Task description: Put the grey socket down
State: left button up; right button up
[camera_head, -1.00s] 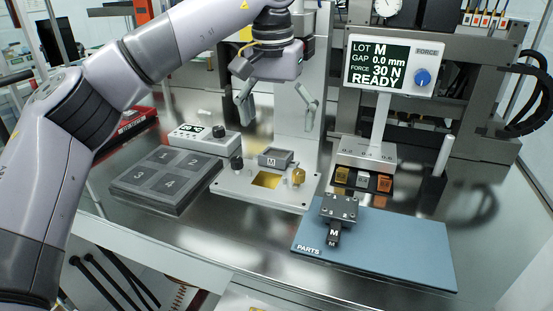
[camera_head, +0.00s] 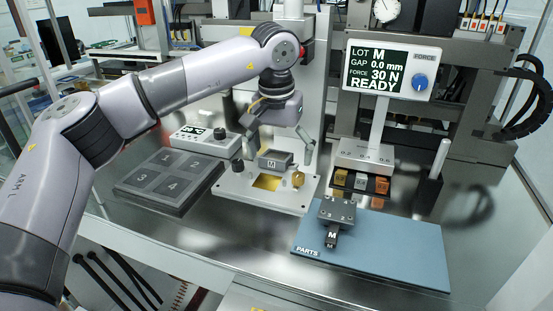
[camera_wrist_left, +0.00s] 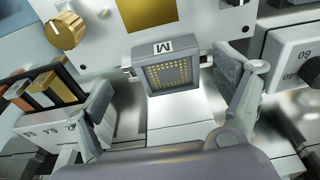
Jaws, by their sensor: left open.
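The grey socket (camera_head: 275,160), marked M, sits on the white base plate (camera_head: 232,186) of the test station, behind the gold pad (camera_head: 267,182). In the left wrist view the socket (camera_wrist_left: 168,70) shows its dotted face and label. My left gripper (camera_head: 277,147) is open and low over the socket. In the left wrist view its fingers (camera_wrist_left: 166,88) stand wide on either side, with a visible space between each finger and the socket. My right gripper is not in view.
A grey tray numbered 1 to 4 (camera_head: 148,203) lies to the left. A blue parts mat (camera_head: 390,262) with a dark M part (camera_head: 334,214) lies to the right. A brass knob (camera_head: 298,179) stands close beside the socket. The display (camera_head: 388,71) reads READY, gap 0.0 mm.

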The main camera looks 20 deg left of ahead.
pick_arm(q)
jog(key=c, duration=0.5)
jog(key=shift+s+f, duration=0.1)
jog(key=shift+s, duration=0.05)
jog(key=c, duration=1)
jog(key=shift+c, duration=1.2)
